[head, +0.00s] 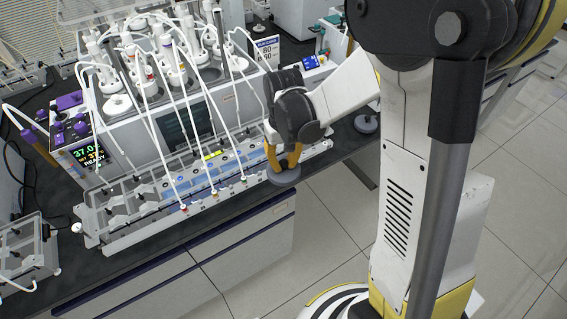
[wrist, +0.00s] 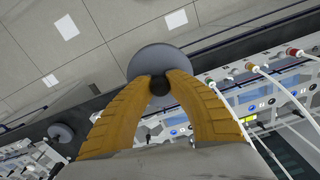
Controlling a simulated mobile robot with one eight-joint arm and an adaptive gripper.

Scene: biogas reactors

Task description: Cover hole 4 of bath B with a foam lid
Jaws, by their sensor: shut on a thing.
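My gripper (head: 284,160) is shut on a grey, round foam lid (head: 284,177) and holds it over the bench's front edge, at the right end of the bottle-and-tube rack. In the wrist view both yellow fingers (wrist: 160,86) close on the dark knob of this lid (wrist: 160,57). A bath (head: 140,118) with a lit 37.0 display stands at the back left. Bottles with white caps and tubes fill its top, and a pale disc (head: 117,105) lies at its near left corner. The hole numbers and the bath's letter cannot be read.
Another grey disc (head: 366,123) lies on the bench right of my gripper; it also shows in the wrist view (wrist: 60,132). White tubes run from the bottles to a long clear-framed unit (head: 160,205) along the front. A sign (head: 267,50) stands behind. Open floor lies in front.

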